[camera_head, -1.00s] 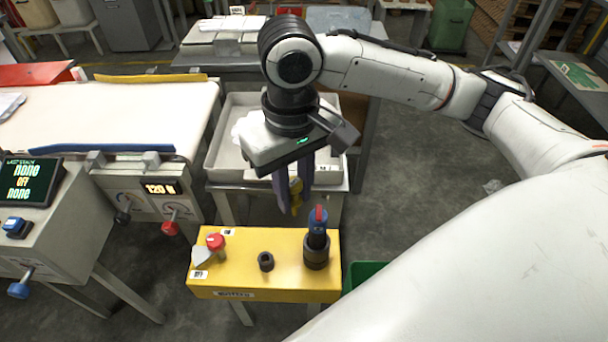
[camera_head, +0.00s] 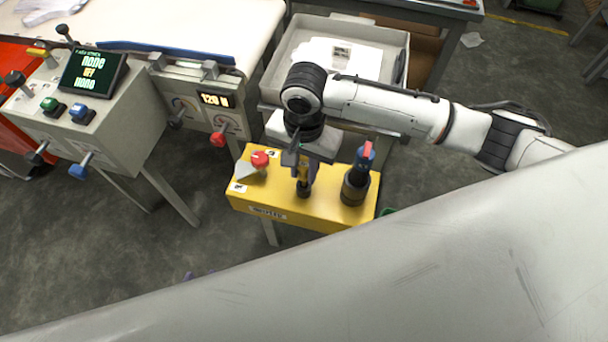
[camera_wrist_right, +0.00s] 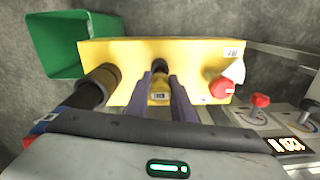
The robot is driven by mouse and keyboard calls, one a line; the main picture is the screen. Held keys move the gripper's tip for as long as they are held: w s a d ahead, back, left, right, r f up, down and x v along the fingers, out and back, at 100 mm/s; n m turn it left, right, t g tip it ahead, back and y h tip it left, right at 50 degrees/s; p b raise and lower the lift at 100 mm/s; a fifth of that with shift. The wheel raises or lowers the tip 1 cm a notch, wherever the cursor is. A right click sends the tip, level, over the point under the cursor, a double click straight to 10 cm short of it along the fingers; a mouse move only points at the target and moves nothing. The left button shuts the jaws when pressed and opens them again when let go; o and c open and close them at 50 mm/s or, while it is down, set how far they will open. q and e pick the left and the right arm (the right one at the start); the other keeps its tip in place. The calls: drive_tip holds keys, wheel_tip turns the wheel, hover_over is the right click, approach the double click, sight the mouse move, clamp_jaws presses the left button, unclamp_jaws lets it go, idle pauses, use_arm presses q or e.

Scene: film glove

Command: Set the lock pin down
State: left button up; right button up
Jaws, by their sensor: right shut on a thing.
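My right gripper (camera_head: 303,172) points down over the yellow box's middle. It is shut on the lock pin, whose yellow labelled head (camera_wrist_right: 159,92) shows between the purple fingers in the right wrist view. The black round socket (camera_head: 303,190) on the box is directly below the fingers; it also shows just beyond the pin in the wrist view (camera_wrist_right: 159,65). I cannot tell whether the pin's lower end is inside the socket. Two purple tips of my left gripper (camera_head: 199,274) show at the lower left; the rest is hidden behind my white body part.
The yellow box (camera_head: 270,205) also carries a red knob (camera_head: 260,159) and a black cylinder with a blue and red top (camera_head: 355,185). A green bin (camera_wrist_right: 70,45) stands beside it. A grey tray (camera_head: 290,45) is behind; a control console (camera_head: 110,115) is left.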

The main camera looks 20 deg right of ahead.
sight(306, 176)
wheel_tip(306, 176, down, 2)
drive_tip(key=shift+f, duration=0.2)
drive_tip(key=shift+f, duration=0.1)
drive_tip(key=shift+f, duration=0.2)
drive_tip(key=shift+f, duration=0.3)
drive_tip(key=o, duration=1)
drive_tip(key=shift+f, duration=0.1)
drive_tip(key=shift+s+d+f, duration=0.2)
